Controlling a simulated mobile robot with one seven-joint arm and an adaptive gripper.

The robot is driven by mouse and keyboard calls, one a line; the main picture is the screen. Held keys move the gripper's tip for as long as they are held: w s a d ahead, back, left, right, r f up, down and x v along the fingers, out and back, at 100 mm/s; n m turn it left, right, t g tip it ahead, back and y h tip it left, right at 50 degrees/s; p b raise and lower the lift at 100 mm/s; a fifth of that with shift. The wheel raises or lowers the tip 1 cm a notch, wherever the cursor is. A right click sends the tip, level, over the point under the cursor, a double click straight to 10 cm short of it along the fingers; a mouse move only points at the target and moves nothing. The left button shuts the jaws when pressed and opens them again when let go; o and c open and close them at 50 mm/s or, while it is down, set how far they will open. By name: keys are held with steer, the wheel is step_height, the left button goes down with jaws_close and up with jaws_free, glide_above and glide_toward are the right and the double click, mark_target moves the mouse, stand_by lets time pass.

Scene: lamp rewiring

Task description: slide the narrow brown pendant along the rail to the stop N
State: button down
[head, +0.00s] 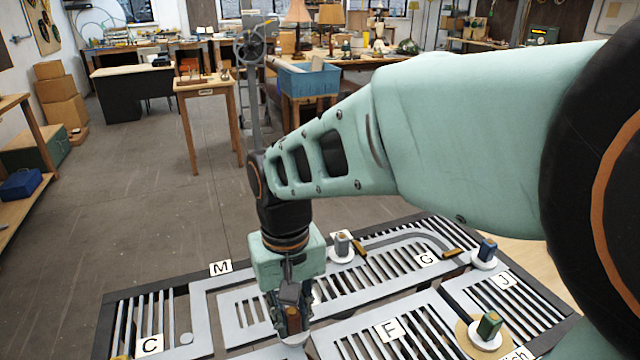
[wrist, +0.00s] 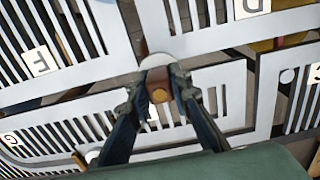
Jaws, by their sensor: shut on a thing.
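My gripper (head: 291,322) points down over the slotted panel and is shut on the narrow brown pendant (wrist: 158,86). In the wrist view the pendant stands between the two fingers, with a round tan spot on its end. In the head view the fingers hide most of it, and its pale base shows just below them. The pendant sits at a pale rail (wrist: 215,40) of the panel. I cannot make out a label N in either view; one label beside my gripper is mostly hidden.
A grey pendant (head: 342,245), a blue pendant (head: 487,250) and a green pendant (head: 489,327) stand on the panel to the right. Labels M (head: 221,268), C (head: 150,344), F (head: 389,330), G (head: 427,259) and J (head: 505,281) mark places. Ochre pieces (head: 453,253) lie near G.

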steer(key=shift+s+a, duration=0.35)
steer(key=shift+a, duration=0.7)
steer(key=shift+s+a, duration=0.3)
steer(key=shift+a, duration=0.75)
steer(key=shift+s+a, duration=0.35)
steer(key=shift+a, duration=0.7)
steer(key=a, duration=0.2)
steer(key=s+a, duration=0.1)
steer(key=a+b, duration=0.1)
steer(key=a, duration=0.1)
steer(key=shift+s+a, duration=0.35)
steer(key=shift+s, duration=0.05)
steer(key=shift+w, duration=0.1)
steer(key=shift+w+a+p, duration=0.7)
steer(key=shift+w, duration=1.5)
steer(key=shift+w+a+p, duration=0.65)
steer(key=shift+w+p, duration=0.05)
steer(key=shift+w, duration=1.55)
steer(key=shift+w+a+p, duration=0.7)
steer(key=shift+w, duration=1.5)
